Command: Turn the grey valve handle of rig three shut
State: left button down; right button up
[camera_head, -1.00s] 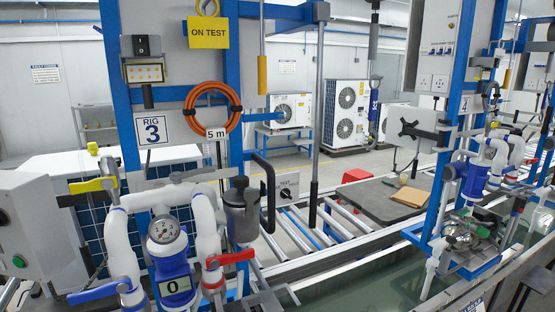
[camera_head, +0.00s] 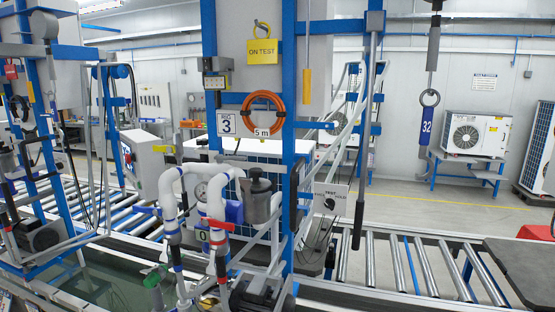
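A red lever handle (camera_head: 219,224) sits low on the right pipe, and a blue lever (camera_head: 147,209) shows at the left. A grey pot with a dark lid (camera_head: 259,200) is beside the pipes. I cannot make out a grey valve handle clearly at this distance. Neither of my grippers is in view.
A water trough (camera_head: 110,285) lies at the front left. Another blue rig (camera_head: 55,150) stands at the left. Open floor (camera_head: 430,200) shows beyond the conveyor.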

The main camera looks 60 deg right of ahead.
aim_at(220, 158)
jog(key=z, duration=1.3)
